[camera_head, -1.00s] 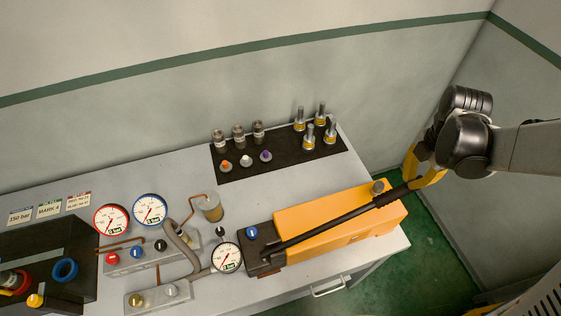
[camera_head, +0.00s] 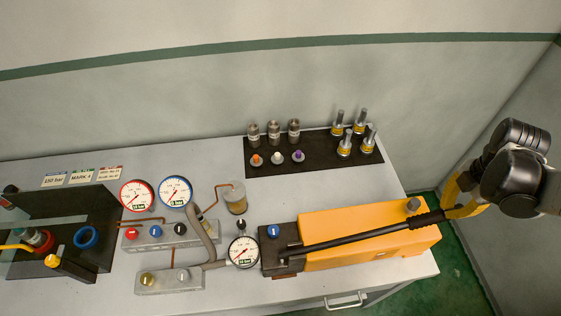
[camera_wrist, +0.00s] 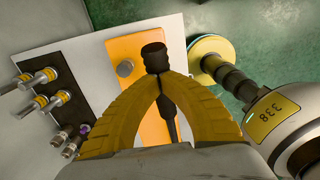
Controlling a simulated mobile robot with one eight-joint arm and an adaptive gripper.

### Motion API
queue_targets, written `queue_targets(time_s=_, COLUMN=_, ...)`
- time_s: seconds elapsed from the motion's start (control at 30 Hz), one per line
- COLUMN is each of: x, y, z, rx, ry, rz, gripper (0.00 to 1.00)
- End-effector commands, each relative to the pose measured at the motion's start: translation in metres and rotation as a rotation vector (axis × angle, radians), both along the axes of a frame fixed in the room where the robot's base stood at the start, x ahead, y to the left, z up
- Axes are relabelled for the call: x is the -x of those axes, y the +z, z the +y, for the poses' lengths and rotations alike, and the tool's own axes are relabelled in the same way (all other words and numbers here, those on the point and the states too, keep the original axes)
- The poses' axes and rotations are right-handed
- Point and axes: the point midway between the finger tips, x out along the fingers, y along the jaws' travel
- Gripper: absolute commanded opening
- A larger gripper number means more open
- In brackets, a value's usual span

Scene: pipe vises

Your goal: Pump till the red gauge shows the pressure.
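The red-rimmed gauge (camera_head: 137,195) stands at the left of the bench; its needle and the small figures on its face are too small to read surely. The orange hand pump (camera_head: 350,228) lies at the right end of the bench. Its long black handle (camera_head: 350,236) lies low along the pump body. My gripper (camera_head: 452,207) is at the handle's far right end. In the wrist view my gripper (camera_wrist: 160,84) has its yellow fingers closed around the handle, and the black handle end (camera_wrist: 154,57) sticks out past the fingertips.
A blue-rimmed gauge (camera_head: 176,191) and a black-rimmed gauge (camera_head: 243,251) stand near valve blocks with coloured knobs (camera_head: 155,231). A black mat (camera_head: 325,163) holds several fittings. Signs (camera_head: 81,177) lie at the back left, one reading "MARK 4". Open green floor (camera_head: 462,280) lies to the right.

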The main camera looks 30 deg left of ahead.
Motion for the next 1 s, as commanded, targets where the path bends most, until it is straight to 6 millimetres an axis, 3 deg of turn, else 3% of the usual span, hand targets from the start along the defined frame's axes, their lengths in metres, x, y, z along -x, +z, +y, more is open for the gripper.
queue_targets(time_s=0.13, x=-0.002, y=-0.014, z=-0.003, rx=0.000, ry=0.000, rz=0.000, gripper=0.00)
queue_targets(time_s=0.57, x=-0.002, y=-0.016, z=-0.004, rx=0.000, ry=0.000, rz=0.000, gripper=0.00)
queue_targets(time_s=1.0, x=-0.007, y=-0.054, z=-0.010, rx=0.000, ry=0.000, rz=0.000, gripper=0.00)
